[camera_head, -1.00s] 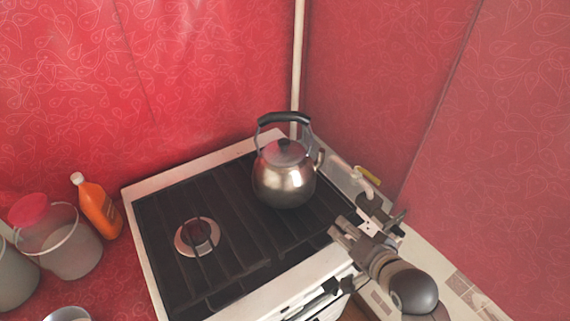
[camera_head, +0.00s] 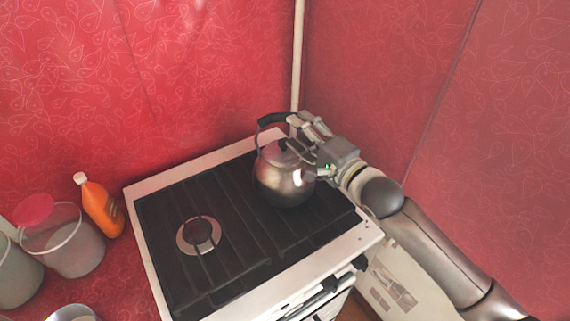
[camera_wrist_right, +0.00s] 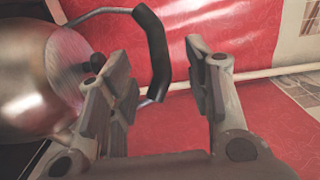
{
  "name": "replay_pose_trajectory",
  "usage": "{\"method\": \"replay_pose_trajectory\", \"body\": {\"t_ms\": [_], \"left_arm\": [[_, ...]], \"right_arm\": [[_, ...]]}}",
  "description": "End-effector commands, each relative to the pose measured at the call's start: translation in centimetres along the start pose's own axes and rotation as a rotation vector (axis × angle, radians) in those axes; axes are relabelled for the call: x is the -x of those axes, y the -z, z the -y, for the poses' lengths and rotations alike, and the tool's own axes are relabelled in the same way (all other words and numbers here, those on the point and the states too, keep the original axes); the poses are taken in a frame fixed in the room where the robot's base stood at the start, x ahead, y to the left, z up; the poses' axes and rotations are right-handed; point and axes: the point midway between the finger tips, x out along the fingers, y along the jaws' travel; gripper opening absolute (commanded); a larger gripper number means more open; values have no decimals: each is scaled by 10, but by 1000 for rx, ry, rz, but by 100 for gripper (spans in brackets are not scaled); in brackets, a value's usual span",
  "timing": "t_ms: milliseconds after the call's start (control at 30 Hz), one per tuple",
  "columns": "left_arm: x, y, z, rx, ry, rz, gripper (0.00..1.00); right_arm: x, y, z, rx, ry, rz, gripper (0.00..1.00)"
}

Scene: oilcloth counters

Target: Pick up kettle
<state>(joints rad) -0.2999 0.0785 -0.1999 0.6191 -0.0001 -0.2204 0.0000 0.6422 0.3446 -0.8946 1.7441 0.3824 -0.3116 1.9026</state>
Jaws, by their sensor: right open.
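The metal kettle (camera_head: 284,182) stands on the black stove grate at the stove's back right corner. Its black handle (camera_head: 273,120) arches above the lid. My right gripper (camera_head: 298,138) is at the kettle's right side, close to the handle's right end. In the right wrist view, my right gripper (camera_wrist_right: 165,85) is open with the handle's black grip (camera_wrist_right: 153,50) showing beyond and between its fingertips. The kettle body and its lid knob lie to the left of the fingers there. Whether a finger touches the handle I cannot tell. My left gripper is out of view.
The stove (camera_head: 150,260) has a bare burner (camera_head: 199,235) at its left. Red walls and a pale vertical pipe (camera_head: 298,60) are close behind the kettle.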

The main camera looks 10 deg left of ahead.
Motion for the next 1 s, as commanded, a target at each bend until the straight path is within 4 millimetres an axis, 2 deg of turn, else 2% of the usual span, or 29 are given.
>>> {"method": "replay_pose_trajectory", "body": {"t_ms": [100, 367, 700, 1000], "left_arm": [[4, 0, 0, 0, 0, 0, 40], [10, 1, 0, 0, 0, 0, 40], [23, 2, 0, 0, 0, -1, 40], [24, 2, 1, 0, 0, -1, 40]], "right_arm": [[-13, 0, 1, 1, 0, 0, 46], [-27, 1, 1, 3, -1, 0, 46], [-64, 5, -2, 3, -1, 0, 46], [-69, 5, -4, 1, -1, -1, 46]]}}
